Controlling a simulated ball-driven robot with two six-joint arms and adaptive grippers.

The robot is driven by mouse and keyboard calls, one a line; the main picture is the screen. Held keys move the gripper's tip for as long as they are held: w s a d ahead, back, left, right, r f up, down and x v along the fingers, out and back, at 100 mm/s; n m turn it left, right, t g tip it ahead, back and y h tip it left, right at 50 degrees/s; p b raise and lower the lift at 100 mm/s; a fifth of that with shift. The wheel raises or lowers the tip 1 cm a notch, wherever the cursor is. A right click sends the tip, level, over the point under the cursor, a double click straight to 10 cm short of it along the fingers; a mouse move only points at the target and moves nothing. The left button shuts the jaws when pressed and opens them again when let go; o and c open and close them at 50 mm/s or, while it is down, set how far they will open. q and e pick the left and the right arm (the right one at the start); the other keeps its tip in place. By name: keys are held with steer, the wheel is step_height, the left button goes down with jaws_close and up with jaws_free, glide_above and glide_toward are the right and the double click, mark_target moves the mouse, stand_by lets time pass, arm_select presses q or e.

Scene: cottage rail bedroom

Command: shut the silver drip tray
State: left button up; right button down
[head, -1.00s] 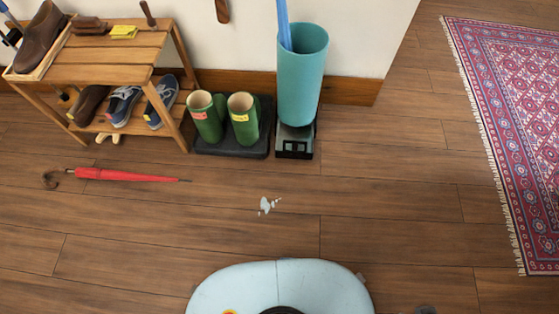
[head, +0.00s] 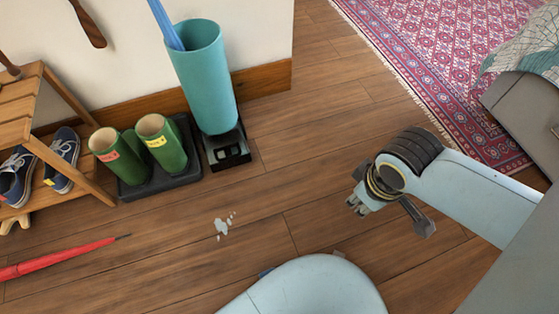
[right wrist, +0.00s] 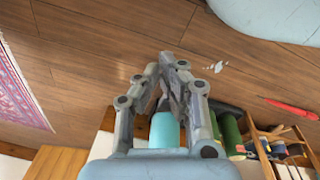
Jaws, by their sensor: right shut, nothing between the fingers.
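The drip tray (head: 228,152) is at the foot of a tall teal umbrella stand (head: 207,80), by the wall in the head view. Its low base looks dark, with small grey-silver parts, and sticks out in front of the stand; how far the tray is out I cannot tell. My right gripper (head: 357,205) is shut and empty, above the floor to the right of the tray and apart from it. In the right wrist view, the closed fingers (right wrist: 172,60) partly cover the teal stand (right wrist: 165,130), and the tray is mostly hidden. My left gripper is out of view.
Green boots (head: 161,143) stand on a dark mat (head: 187,176) left of the tray. A wooden shoe rack (head: 62,150) and a red umbrella (head: 62,260) are further left. A pale spill (head: 222,228) lies on the floor. Floor right of the tray is clear.

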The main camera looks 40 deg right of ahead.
arm_select(q)
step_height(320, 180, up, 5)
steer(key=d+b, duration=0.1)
steer(key=b, duration=0.3)
arm_select(e)
steer(key=w+a+n+t+y, duration=0.15)
steer(key=w+a+n, duration=0.25)
steer(key=w, duration=0.4)
arm_select(q)
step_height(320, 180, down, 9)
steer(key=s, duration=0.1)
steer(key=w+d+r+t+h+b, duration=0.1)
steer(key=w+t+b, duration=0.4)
steer(key=b, duration=0.5)
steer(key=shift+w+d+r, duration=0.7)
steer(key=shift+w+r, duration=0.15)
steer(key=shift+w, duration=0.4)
arm_select(e)
steer(key=w+a+f+n+t, duration=0.1)
steer(key=w+a+f+n, duration=0.1)
steer(key=w+f, duration=0.6)
steer(key=w+a+f+n+t+y, duration=0.1)
steer(key=w+a+f+n, duration=0.2)
steer(key=w+f, duration=0.5)
steer(key=w+a+f+n+t+y, duration=0.1)
steer(key=w+a+f+n, duration=0.1)
steer(key=w+f, duration=0.6)
steer(key=shift+w+a+n, duration=0.3)
steer(key=shift+w+n, duration=0.6)
steer(key=shift+w, duration=1.4)
